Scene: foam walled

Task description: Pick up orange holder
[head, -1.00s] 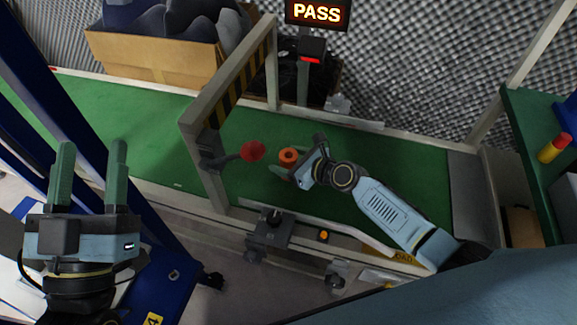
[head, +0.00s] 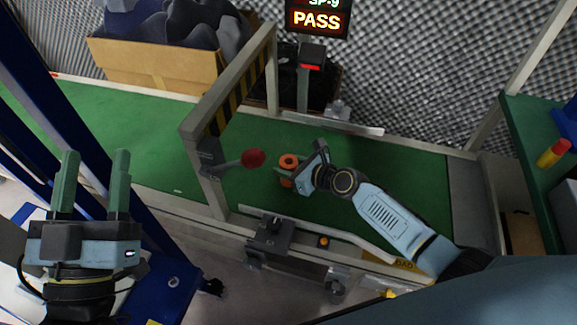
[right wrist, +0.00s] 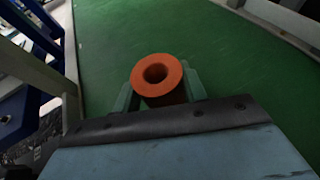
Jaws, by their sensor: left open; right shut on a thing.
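The orange holder (head: 288,161) is a short cylinder with a round hole in its top. It is over the green conveyor belt (head: 375,165) in the head view, to the right of the striped gate. In the right wrist view the holder (right wrist: 158,80) stands between the green fingers of my right gripper (right wrist: 160,95), which is shut on it. I cannot tell whether its base touches the belt.
A gate with a striped bar (head: 236,92) spans the belt, with a red paddle (head: 253,158) close left of the holder. A display (head: 318,18) reads PASS. A cardboard box (head: 160,65) stands behind. A red and yellow cylinder (head: 553,153) lies on the right-hand shelf.

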